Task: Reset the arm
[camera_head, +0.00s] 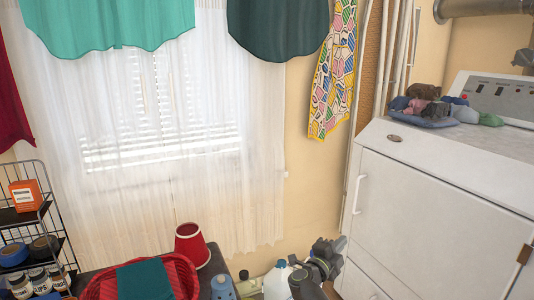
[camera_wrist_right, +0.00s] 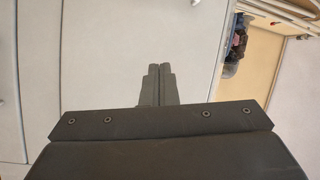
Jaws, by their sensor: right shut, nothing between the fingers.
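My right arm and gripper (camera_head: 328,251) show at the bottom of the head view, in front of the white dryer's (camera_head: 430,200) lower left corner. In the right wrist view the two dark fingers of my right gripper (camera_wrist_right: 159,84) lie side by side, shut and empty. Pale flat panels fill most of the view behind them. My left arm and gripper are not in either view.
A red basket (camera_head: 185,272) with a teal cloth, a red cup-like container (camera_head: 191,244) and several bottles, one a white jug (camera_head: 277,281), stand left of my right gripper. A wire rack (camera_head: 47,215) stands far left. Folded clothes (camera_head: 436,105) lie on the dryer.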

